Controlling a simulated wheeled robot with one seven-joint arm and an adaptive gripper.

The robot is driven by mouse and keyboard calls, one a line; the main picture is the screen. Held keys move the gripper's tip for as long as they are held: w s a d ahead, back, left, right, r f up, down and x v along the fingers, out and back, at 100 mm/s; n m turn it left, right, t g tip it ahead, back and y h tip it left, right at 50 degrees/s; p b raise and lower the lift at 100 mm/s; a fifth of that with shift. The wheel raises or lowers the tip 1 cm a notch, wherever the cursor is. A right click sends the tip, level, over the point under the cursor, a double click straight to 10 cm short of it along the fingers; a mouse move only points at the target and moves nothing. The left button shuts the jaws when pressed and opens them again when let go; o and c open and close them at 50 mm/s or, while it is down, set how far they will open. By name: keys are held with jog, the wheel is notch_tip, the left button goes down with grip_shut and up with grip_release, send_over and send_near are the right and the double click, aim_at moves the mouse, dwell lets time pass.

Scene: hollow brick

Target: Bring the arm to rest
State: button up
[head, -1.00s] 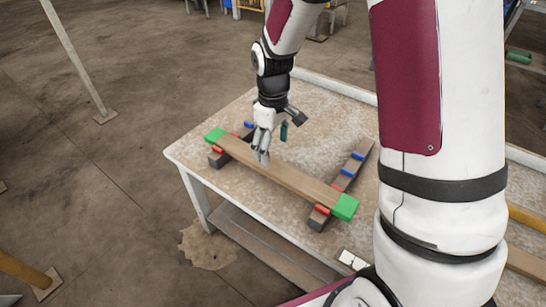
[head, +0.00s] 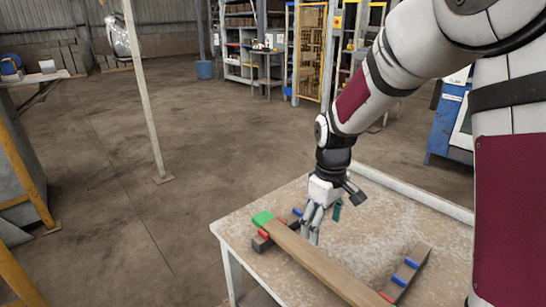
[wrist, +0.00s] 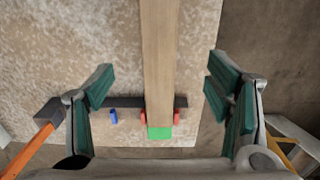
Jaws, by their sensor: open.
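My gripper (head: 312,222) points down over the table, above a long wooden bar. In the wrist view its green-padded fingers (wrist: 157,88) are spread wide on either side of the bar (wrist: 160,50), with nothing between them touching. The bar (head: 325,272) has a green end (head: 262,218) and lies across two dark supports. The left support (head: 262,243) carries red and blue pegs; the right support (head: 408,272) does too. In the wrist view red pegs flank the bar by its green end (wrist: 159,133). The bar's near end is cut off in the head view.
The table (head: 232,230) has a raised white rim (head: 415,192) at the back. Its surface around the bar is mostly clear. A pale post (head: 146,90) stands on the floor to the left. Shelves and a yellow cage (head: 310,50) are far back.

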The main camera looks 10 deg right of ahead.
jog(key=s+r+m, duration=0.3)
jog(key=s+r, duration=0.8)
jog(key=s, duration=0.3)
jog(key=s+r+m, duration=0.2)
jog(key=s+m, duration=0.2)
jog(key=s, duration=1.5)
notch_tip(320, 180, up, 22)
jog(key=t+p, duration=0.4)
jog(key=p, duration=1.5)
jog(key=shift+w+f+p, duration=0.2)
jog(key=shift+w+p, duration=0.05)
jog(key=shift+p, duration=0.05)
jog(key=shift+d, duration=0.1)
